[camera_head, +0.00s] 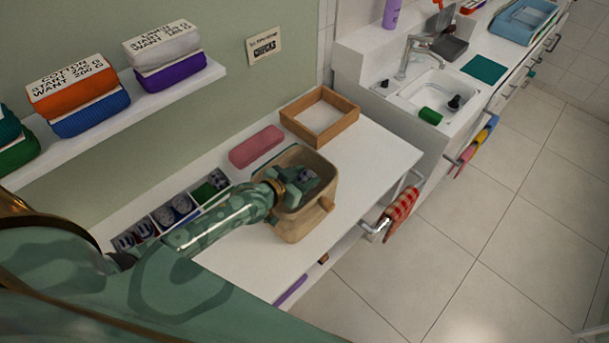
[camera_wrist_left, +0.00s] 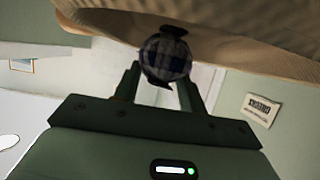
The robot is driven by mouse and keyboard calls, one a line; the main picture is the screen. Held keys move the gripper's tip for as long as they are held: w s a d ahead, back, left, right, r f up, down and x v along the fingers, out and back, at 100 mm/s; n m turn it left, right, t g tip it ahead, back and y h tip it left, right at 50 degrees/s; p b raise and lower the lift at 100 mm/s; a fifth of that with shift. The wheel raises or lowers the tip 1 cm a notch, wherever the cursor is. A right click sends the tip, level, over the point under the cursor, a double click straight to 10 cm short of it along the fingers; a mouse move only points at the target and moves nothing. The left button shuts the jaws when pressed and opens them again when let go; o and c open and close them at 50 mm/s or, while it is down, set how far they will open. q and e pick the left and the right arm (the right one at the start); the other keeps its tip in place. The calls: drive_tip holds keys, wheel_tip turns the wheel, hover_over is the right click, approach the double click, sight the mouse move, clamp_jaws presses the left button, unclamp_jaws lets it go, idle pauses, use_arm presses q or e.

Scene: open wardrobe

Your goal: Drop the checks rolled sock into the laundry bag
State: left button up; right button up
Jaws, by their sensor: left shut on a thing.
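The laundry bag (camera_head: 305,222) is a tan, open-topped bag with a handle on its side, standing on the white counter. My left gripper (camera_head: 300,184) is over its open mouth, with the fingers at or inside the rim. In the left wrist view the gripper (camera_wrist_left: 165,80) is shut on the checks rolled sock (camera_wrist_left: 165,60), a dark blue and white checked ball. The bag's tan wall (camera_wrist_left: 240,40) shows close behind the sock. The bottom of the bag is hidden. My right gripper is not in view.
A divided box (camera_head: 154,226) with several rolled socks lies left of the bag. A pink block (camera_head: 257,146) and an empty wooden tray (camera_head: 320,117) lie behind it. A wall sign (camera_head: 264,46) reads CHECKS. The counter right of the bag (camera_head: 375,150) is clear.

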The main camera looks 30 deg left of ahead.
sight(305, 177)
use_arm(q)
drive_tip(key=shift+f, duration=0.1)
idle(0.3)
drive_tip(key=o, duration=1.1)
wheel_tip(305, 177, up, 9)
drive_tip(key=p, duration=0.9)
drive_tip(key=shift+f, duration=0.1)
